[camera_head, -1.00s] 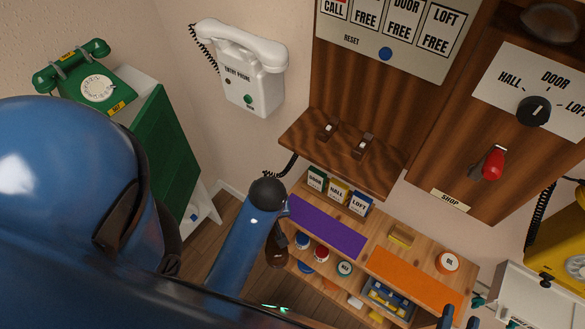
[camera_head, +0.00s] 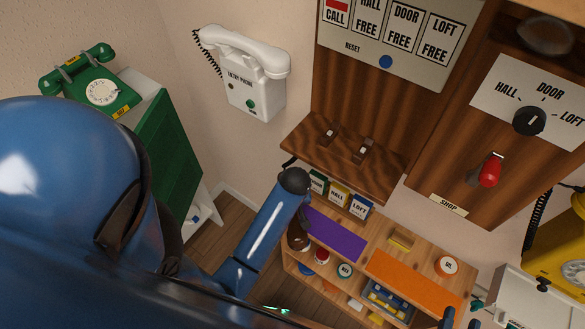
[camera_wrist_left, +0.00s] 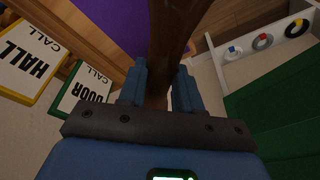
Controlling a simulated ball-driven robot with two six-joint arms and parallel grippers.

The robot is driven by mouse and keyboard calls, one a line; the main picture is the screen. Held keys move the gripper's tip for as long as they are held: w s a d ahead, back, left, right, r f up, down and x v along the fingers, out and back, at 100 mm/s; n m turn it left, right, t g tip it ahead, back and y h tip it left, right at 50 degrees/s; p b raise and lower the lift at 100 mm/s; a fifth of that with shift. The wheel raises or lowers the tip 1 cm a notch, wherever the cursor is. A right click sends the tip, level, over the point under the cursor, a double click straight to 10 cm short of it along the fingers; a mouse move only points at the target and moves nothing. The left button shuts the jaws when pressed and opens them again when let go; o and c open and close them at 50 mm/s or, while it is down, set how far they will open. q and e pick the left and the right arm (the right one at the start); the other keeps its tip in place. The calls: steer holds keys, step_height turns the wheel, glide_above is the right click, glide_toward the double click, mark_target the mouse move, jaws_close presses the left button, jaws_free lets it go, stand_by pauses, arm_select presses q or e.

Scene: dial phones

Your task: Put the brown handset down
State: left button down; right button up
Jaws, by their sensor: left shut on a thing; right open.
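The brown handset (camera_head: 298,238) shows only in part in the head view, below my left arm's dark wrist joint and beside the left end of the purple mat (camera_head: 335,236). In the left wrist view the handset (camera_wrist_left: 172,38) stands between the two blue fingers of my left gripper (camera_wrist_left: 160,88), which is shut on it. The left gripper's fingers are mostly hidden in the head view. My right gripper (camera_head: 461,319) is open, at the bottom right by the orange mat (camera_head: 415,282). A wooden ledge (camera_head: 310,150) with two dark cradle hooks is above the purple mat.
Door, hall and loft cards (camera_head: 338,196) stand behind the purple mat. A small brass-coloured block (camera_head: 401,240) and a white-topped orange tub (camera_head: 447,266) sit on the bench. A green phone (camera_head: 108,92), white entry phone (camera_head: 250,75) and yellow phone (camera_head: 565,240) surround it.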

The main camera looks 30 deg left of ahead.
arm_select(q)
steer(key=shift+w+f, duration=0.2)
steer(key=shift+f, duration=0.45)
steer(key=c, duration=1.2)
jaws_free()
steer(key=shift+f, duration=0.1)
steer(key=o, duration=0.4)
